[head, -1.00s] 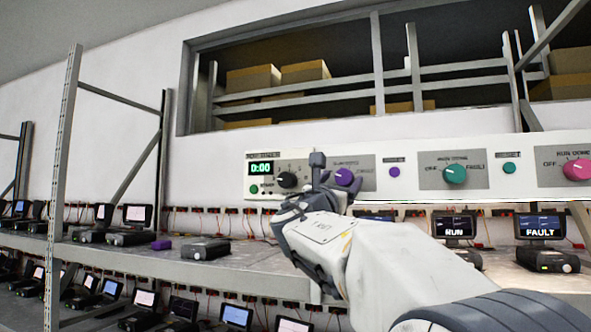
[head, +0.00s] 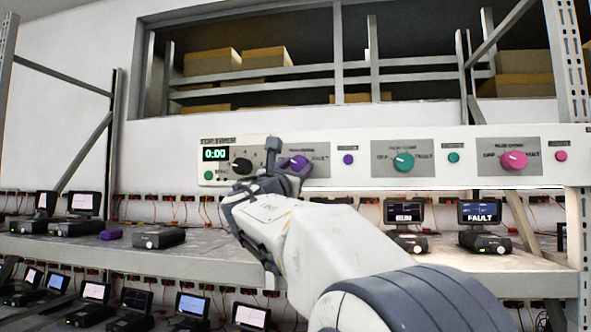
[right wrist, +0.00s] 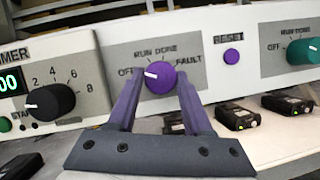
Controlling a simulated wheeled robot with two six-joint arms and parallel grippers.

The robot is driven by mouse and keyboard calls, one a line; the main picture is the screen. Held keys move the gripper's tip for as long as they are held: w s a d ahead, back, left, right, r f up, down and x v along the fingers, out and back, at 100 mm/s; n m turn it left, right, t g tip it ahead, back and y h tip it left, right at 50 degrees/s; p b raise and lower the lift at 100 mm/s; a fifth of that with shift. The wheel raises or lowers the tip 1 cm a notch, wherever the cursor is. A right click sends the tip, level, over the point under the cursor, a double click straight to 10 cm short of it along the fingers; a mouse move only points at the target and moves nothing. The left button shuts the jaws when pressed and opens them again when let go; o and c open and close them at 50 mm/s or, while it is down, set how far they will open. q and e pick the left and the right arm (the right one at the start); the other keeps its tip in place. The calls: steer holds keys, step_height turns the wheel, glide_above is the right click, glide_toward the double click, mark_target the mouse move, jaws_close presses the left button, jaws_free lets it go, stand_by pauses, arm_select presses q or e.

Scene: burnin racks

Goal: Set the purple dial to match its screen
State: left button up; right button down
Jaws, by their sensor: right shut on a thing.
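The purple dial (head: 299,162) is on the white panel, between the timer knob and the teal dial. In the right wrist view the purple dial (right wrist: 160,78) has its white mark pointing left, toward OFF; RUN, DONE and FAULT are printed around it. My right gripper (head: 284,158) is at the dial, its fingers partly covering it in the head view. In the right wrist view the right gripper (right wrist: 159,88) has one purple-grey finger on each side of the dial, shut on it. The purple dial's screen cannot be made out; my arm covers the shelf below the dial. My left gripper is out of view.
A timer display (head: 215,154) reads 0:00 beside a black knob (head: 242,165). A purple button (head: 348,160), teal dial (head: 403,162) and pink dial (head: 514,160) are to the right. Below, screens read RUN (head: 404,211) and FAULT (head: 479,212).

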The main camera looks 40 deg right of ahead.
steer(key=m+g+b, duration=0.1)
steer(key=m+g, duration=0.1)
steer(key=m, duration=0.2)
steer(key=shift+w+a+b, duration=0.1)
steer(key=shift+w+b, duration=0.05)
steer(key=shift+b, duration=0.15)
steer(key=m+g, duration=0.1)
steer(key=m, duration=0.1)
steer(key=shift+r+m, duration=0.1)
steer(key=shift+m, duration=0.3)
steer(key=shift+r+m+g, duration=0.1)
steer(key=shift+m+g, duration=0.4)
steer(key=shift+m, duration=0.5)
steer(key=m+g, duration=0.1)
steer(key=m, duration=0.2)
steer(key=shift+r+p, duration=0.15)
steer(key=shift+p, duration=0.15)
steer(key=m+g+y+p, duration=0.1)
steer(key=m, duration=0.2)
steer(key=shift+r, duration=0.1)
steer(key=m+y+p, duration=0.1)
steer(key=m, duration=0.2)
steer(key=shift+g+p, duration=0.3)
steer(key=shift+g, duration=0.1)
steer(key=shift+m+y+p, duration=0.4)
steer(key=shift+m+y, duration=0.1)
steer(key=shift+m, duration=0.3)
